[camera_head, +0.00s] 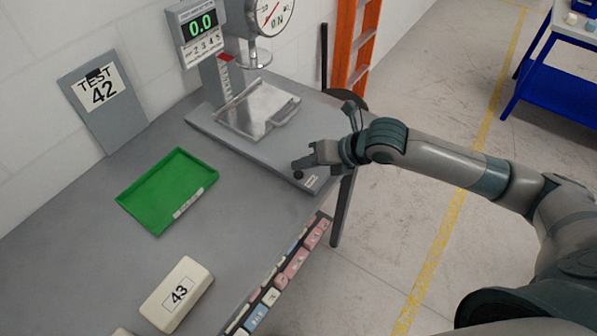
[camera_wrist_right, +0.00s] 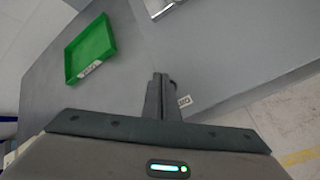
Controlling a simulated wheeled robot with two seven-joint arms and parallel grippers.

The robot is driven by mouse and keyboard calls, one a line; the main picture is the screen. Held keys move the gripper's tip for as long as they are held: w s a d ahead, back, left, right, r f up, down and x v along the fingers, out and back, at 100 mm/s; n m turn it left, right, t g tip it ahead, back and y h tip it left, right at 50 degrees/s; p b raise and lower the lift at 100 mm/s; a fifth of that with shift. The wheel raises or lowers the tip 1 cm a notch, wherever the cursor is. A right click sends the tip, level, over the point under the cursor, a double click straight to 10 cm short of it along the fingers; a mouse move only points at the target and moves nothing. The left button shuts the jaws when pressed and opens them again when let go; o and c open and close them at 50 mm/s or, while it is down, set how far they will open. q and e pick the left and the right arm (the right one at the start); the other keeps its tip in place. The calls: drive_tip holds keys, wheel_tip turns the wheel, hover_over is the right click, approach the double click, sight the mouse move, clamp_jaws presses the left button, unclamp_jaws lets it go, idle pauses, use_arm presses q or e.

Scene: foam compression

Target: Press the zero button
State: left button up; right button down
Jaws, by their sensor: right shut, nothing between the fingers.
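The zero button (camera_head: 298,175) is a small dark knob at the front corner of the grey base of the test stand (camera_head: 222,133), beside a small white label (camera_head: 311,181). My right gripper (camera_head: 300,163) is shut and empty, with its fingertips right by the button in the head view. I cannot tell whether they touch it. In the right wrist view the shut fingers (camera_wrist_right: 160,80) partly hide the dark button (camera_wrist_right: 173,84), and the label (camera_wrist_right: 184,101) lies just to their right. The display (camera_head: 202,26) reads 0.0 in green. My left gripper is not in view.
A green tray (camera_head: 128,200) is empty on the grey table. A cream block marked 43 (camera_head: 176,294) lies nearer the front. A sign reading TEST 42 (camera_head: 101,88) leans at the wall. A metal plate (camera_head: 258,105) sits on the stand. An orange ladder (camera_head: 348,45) stands behind.

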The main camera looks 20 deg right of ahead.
wheel_tip(320, 180, up, 5)
drive_tip(key=p, duration=0.4)
drive_tip(key=shift+p, duration=0.3)
idle(0.8)
